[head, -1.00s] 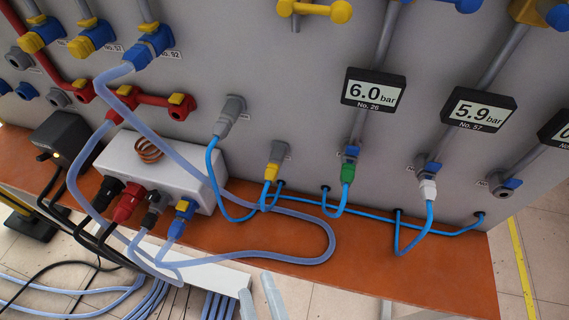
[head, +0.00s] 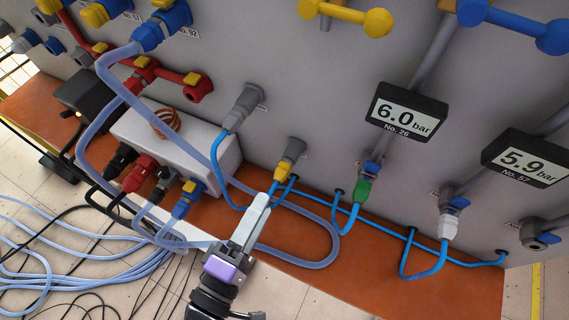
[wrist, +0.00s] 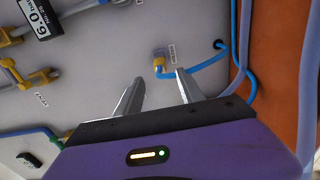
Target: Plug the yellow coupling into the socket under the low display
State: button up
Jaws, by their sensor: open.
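The yellow coupling (head: 283,172) sits in a grey socket (head: 294,149) low on the panel, with a blue hose from its lower end. It also shows in the wrist view (wrist: 158,63), just beyond the fingertips. My gripper (head: 264,197) is open and empty, in front of and slightly below-left of the coupling in the head view, apart from it. In the wrist view my gripper (wrist: 160,76) shows two spread fingers. Displays read 6.0 bar (head: 405,112) and 5.9 bar (head: 530,162). A grey-and-blue socket (head: 537,237) at the far right is empty; no display shows above it.
A green coupling (head: 363,190) and a white coupling (head: 447,227) fill the sockets under the two displays. A grey coupling (head: 241,105) is at upper left. A white box (head: 185,135) and a looping pale hose (head: 322,262) lie near my gripper on the orange ledge (head: 440,290).

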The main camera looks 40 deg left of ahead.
aim_at(276, 182)
jog(key=shift+b+x, duration=0.35)
jog(key=shift+x, duration=4.1)
grip_shut()
jog(key=shift+s, duration=0.15)
jog(key=shift+v, duration=2.55)
jog(key=shift+s, duration=0.25)
